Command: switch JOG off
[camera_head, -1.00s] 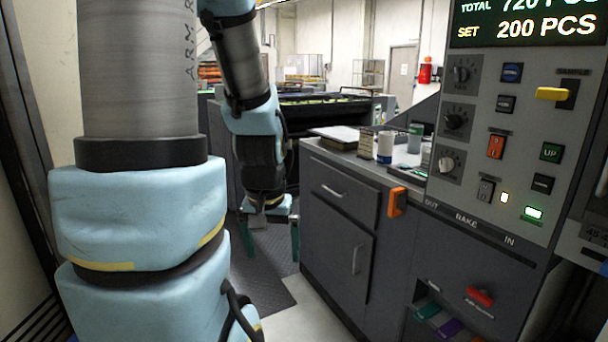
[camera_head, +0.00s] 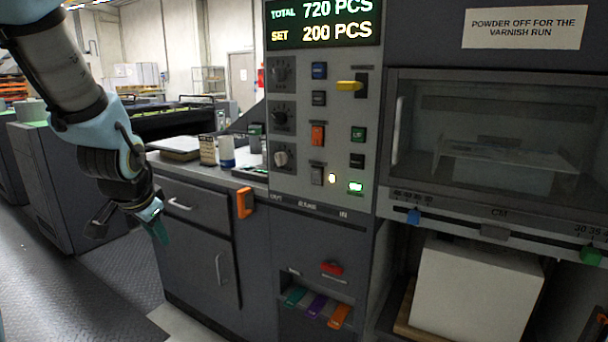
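The grey control panel (camera_head: 300,150) stands upright in the middle of the head view. It carries dark round knobs on its left, then a blue switch (camera_head: 319,70), a black switch (camera_head: 319,98), an orange switch (camera_head: 317,136) and a grey toggle (camera_head: 317,174). A yellow lever (camera_head: 350,86), a green UP button (camera_head: 358,133) and a black button (camera_head: 357,161) sit on its right. The small labels are too blurred to tell which is JOG.
A cabinet (camera_head: 195,205) with an orange handle (camera_head: 244,203) stands between my gripper and the panel. A varnish sign (camera_head: 525,27) and a glass-fronted unit (camera_head: 490,130) are on the right. A white block (camera_head: 475,290) is below. Floor (camera_head: 110,270) under my gripper is open.

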